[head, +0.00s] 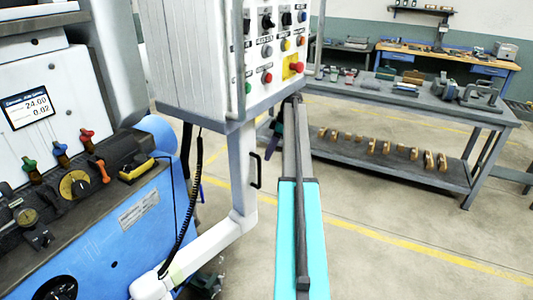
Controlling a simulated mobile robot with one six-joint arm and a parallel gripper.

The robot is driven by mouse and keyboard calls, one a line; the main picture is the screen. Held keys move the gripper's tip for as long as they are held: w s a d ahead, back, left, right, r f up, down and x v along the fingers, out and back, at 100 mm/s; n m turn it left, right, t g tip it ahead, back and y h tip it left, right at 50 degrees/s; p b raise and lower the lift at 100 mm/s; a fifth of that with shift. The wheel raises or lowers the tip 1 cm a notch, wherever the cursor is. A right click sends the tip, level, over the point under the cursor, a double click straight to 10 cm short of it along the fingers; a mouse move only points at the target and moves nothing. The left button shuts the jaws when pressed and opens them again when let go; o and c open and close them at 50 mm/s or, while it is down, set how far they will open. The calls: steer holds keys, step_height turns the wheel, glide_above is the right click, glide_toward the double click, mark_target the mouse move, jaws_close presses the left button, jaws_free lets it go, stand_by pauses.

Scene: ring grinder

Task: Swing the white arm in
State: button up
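The white arm (207,243) runs from a joint on the blue machine at the lower left to a grey upright post (240,170). The post carries a control box (205,60) with buttons, knobs and a red stop button on its right face. A black handle (257,171) is on the post's right side. My own cyan and dark grey arm reaches up from the bottom middle, to the right of the post. Its far end is by the box's lower right corner. A small dark part (272,138) there may be my gripper; its fingers cannot be made out.
The blue grinder (120,235) with levers and a display fills the left. The floor at the lower right is clear.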

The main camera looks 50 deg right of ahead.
steer(key=v, duration=0.3)
steer(key=shift+w+d+f, duration=0.1)
steer(key=shift+d, duration=0.1)
steer(key=c, duration=0.7)
steer(key=shift+f, duration=0.15)
jaws_close()
steer(key=s+a+r+m+t+b, duration=0.2)
steer(key=s+r+t, duration=0.5)
steer(key=s+r, duration=0.5)
steer(key=s+a+r+m+t+b, duration=0.3)
steer(key=s+r+t+b, duration=0.3)
steer(key=s+r, duration=0.7)
steer(key=shift+r+m+t+h, duration=0.2)
steer(key=shift+m+t+h, duration=0.15)
steer(key=shift+t, duration=0.75)
